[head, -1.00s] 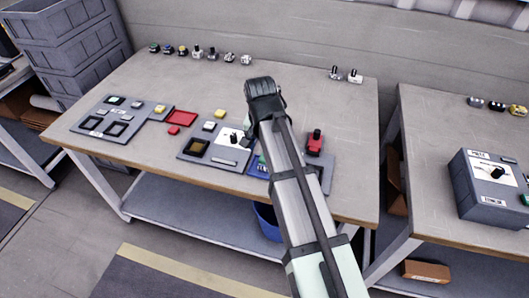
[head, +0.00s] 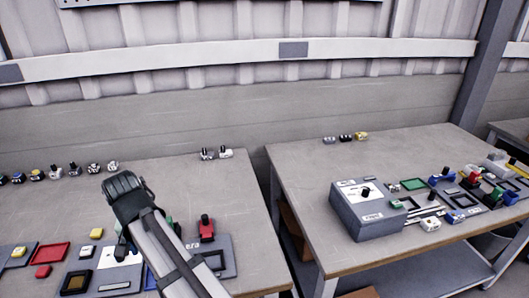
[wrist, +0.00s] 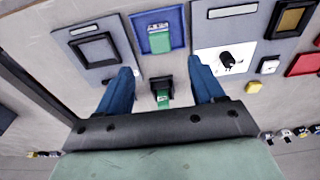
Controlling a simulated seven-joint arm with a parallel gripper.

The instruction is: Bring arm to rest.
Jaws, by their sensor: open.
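My gripper (wrist: 162,88) is open in the wrist view, its two blue fingers wide apart. A small black and green piece (wrist: 162,95) shows in the gap between them, below on the table; I see no contact. My arm (head: 165,250) reaches up over the left table (head: 150,180) in the head view. Its fingers are mostly hidden there behind the arm. A blue tray with a green block (wrist: 160,38) lies beyond the gap in the wrist view.
Grey panels with frames, a white dial plate (wrist: 226,60) and a red tray (head: 50,255) lie near the arm. The right table (head: 300,165) holds a grey box (head: 365,215) and several small parts.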

